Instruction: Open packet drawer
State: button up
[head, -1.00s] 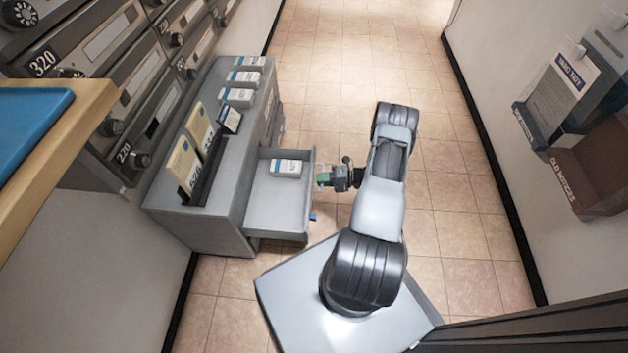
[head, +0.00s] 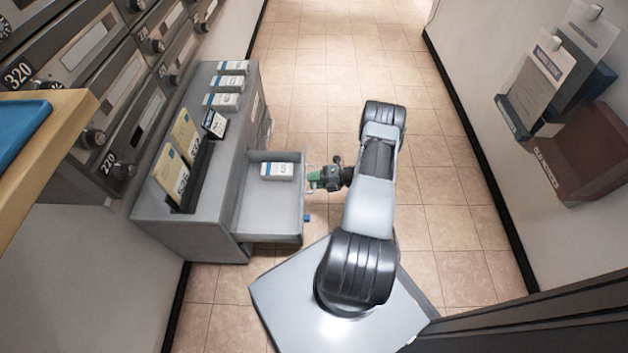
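The packet drawer (head: 268,211) is a grey drawer pulled out to the right from the grey cabinet (head: 187,232). A white packet with a blue stripe (head: 276,170) lies inside it, toward the far side. My gripper (head: 312,180) is at the drawer's front panel, near its far end. The drawer front partly hides the fingertips, and they are too small to tell whether they are open or shut, or touching the drawer. A small blue piece (head: 306,218) shows at the outside of the drawer front.
Several white packets (head: 222,102) and upright tan envelopes (head: 171,173) stand on the cabinet top. Mailboxes (head: 125,110) line the left wall, with a wooden ledge (head: 60,135) in front. Notice holders (head: 590,155) hang on the right wall. The tiled floor (head: 330,70) beyond is clear.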

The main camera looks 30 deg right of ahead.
jog(key=p+v, duration=0.2)
jog(key=v, duration=1.1)
jog(key=shift+s+d+r+p, duration=0.15)
jog(key=shift+s+d+p, duration=0.05)
jog(key=shift+d+p, duration=0.15)
jog(key=shift+s, duration=0.1)
